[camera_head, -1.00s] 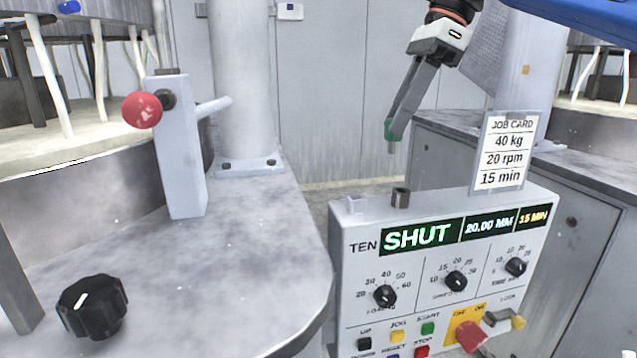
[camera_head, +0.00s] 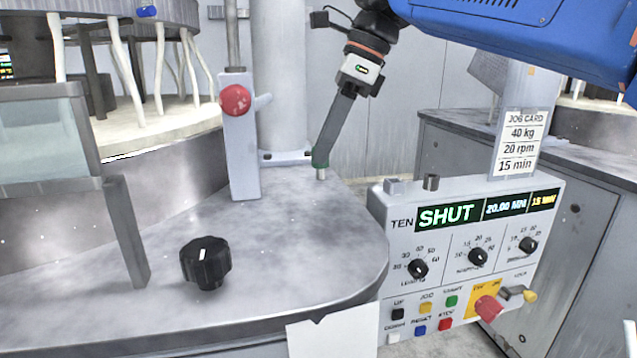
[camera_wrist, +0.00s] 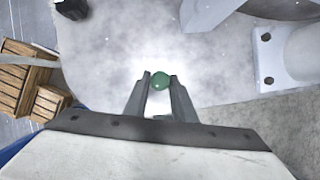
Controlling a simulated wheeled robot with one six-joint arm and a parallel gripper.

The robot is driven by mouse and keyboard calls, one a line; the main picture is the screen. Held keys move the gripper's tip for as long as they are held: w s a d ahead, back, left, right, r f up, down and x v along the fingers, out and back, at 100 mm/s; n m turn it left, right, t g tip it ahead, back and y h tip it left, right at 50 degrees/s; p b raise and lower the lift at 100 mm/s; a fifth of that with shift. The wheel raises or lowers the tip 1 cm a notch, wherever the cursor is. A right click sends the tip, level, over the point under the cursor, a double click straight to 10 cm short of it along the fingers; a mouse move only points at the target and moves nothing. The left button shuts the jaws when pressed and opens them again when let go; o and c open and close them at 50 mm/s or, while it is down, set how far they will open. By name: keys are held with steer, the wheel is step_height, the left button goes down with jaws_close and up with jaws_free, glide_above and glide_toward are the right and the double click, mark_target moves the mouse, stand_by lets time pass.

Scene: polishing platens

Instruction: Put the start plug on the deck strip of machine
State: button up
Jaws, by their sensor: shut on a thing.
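The green start plug (camera_wrist: 160,81) is between my gripper's two fingertips in the wrist view. In the head view my gripper (camera_head: 321,160) points down, shut on the plug, whose green top and pale metal stem (camera_head: 321,174) show below the fingers. In the picture the plug overlaps the right rear part of the grey deck (camera_head: 300,240); whether the stem touches the deck I cannot tell. The deck strip is not marked out clearly. The control box (camera_head: 470,230) reads SHUT and has an open dark socket (camera_head: 431,182) on its top.
A grey post with a red ball (camera_head: 235,100) stands left of my gripper. A black knob (camera_head: 205,263) is on the front of the deck. A job card (camera_head: 521,140) stands behind the control box. Wooden crates (camera_wrist: 26,75) show in the wrist view.

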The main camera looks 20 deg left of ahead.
steer(key=shift+f, duration=3)
steer(key=shift+f, duration=0.1)
steer(key=o, duration=1.1)
steer(key=shift+c, duration=0.2)
steer(key=v, duration=1.2)
steer(key=shift+w+d, duration=0.1)
